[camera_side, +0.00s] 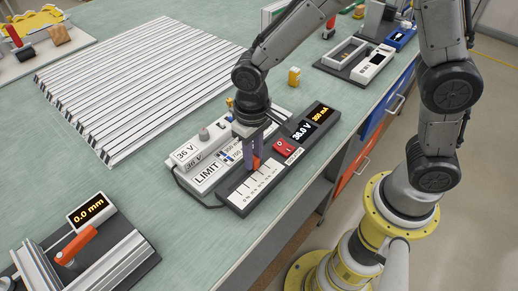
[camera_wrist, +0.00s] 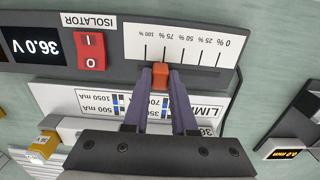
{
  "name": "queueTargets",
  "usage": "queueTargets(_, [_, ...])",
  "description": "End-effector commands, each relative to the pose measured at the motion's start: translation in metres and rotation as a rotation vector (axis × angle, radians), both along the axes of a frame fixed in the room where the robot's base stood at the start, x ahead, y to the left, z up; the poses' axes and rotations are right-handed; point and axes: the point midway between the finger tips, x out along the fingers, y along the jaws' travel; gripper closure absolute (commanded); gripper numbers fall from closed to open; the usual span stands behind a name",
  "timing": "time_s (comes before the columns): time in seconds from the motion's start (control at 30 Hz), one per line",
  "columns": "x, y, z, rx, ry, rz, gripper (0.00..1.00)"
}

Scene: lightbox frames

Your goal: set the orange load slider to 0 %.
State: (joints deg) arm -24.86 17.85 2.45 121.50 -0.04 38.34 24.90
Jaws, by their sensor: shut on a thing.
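The orange load slider knob (camera_wrist: 161,76) sits between the fingertips of my gripper (camera_wrist: 161,88) in the wrist view. The fingers are shut on it, one on each side. The white scale (camera_wrist: 190,46) runs from 100 % at left to 0 % at right in that view, and the knob lines up at about the 75 % tick. In the side view, my gripper (camera_side: 252,152) points down at the dark load unit (camera_side: 236,203), with the knob (camera_side: 256,162) at its tips.
A red isolator switch (camera_wrist: 91,51) and a 36.0 V display (camera_wrist: 36,45) stand beside the scale. A white supply with a LIMIT label (camera_side: 207,172) lies alongside.

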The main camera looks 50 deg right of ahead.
Motion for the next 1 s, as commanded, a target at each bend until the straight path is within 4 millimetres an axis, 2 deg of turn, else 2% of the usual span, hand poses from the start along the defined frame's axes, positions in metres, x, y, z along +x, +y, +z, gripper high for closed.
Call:
queueTargets(0.03, [0.000, 0.015, 0.001, 0.002, -0.003, 0.009, 1.00])
queueTargets(0.1, [0.001, 0.033, 0.001, 0.003, -0.004, 0.009, 1.00])
queueTargets(0.3, [0.001, 0.073, 0.001, 0.003, -0.004, 0.004, 1.00])
queueTargets(0.43, [0.001, 0.081, 0.002, 0.004, -0.005, 0.001, 1.00])
queueTargets(0.7, [0.001, 0.083, 0.002, 0.010, -0.007, 0.000, 1.00])
queueTargets(0.73, [0.001, 0.083, 0.002, 0.010, -0.007, 0.000, 0.70])
queueTargets(0.8, [0.001, 0.083, 0.002, 0.010, -0.007, 0.000, 0.57])
queueTargets(0.87, [0.001, 0.082, 0.002, 0.008, -0.007, 0.000, 0.46])
queueTargets(1.0, [0.001, 0.081, 0.001, 0.005, -0.005, 0.000, 0.45])
